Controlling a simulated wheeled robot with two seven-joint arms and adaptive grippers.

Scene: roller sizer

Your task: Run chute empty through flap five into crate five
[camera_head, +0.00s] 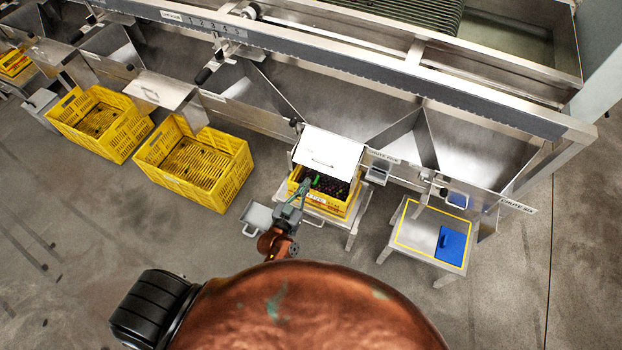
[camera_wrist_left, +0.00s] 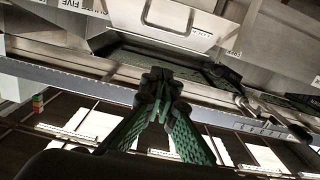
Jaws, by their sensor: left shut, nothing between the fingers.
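Flap five (camera_head: 331,147) is a pale metal plate with a bar handle at chute five, slanting out over the back of crate five. It also shows in the wrist view (camera_wrist_left: 165,16), above my fingertips. Crate five (camera_head: 352,208) is yellow, stands on a low metal stand and holds many small dark round items. The part of chute five (camera_head: 335,105) that shows behind the flap is bare metal. My left gripper (camera_head: 312,182) is at the crate's left front, below the flap; its green fingers (camera_wrist_left: 160,78) are shut and empty. My right gripper is out of view.
Two yellow crates (camera_head: 243,160) stand on the floor to the left. A small metal scoop-like tray (camera_head: 257,216) is left of my gripper. The floor in front is clear.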

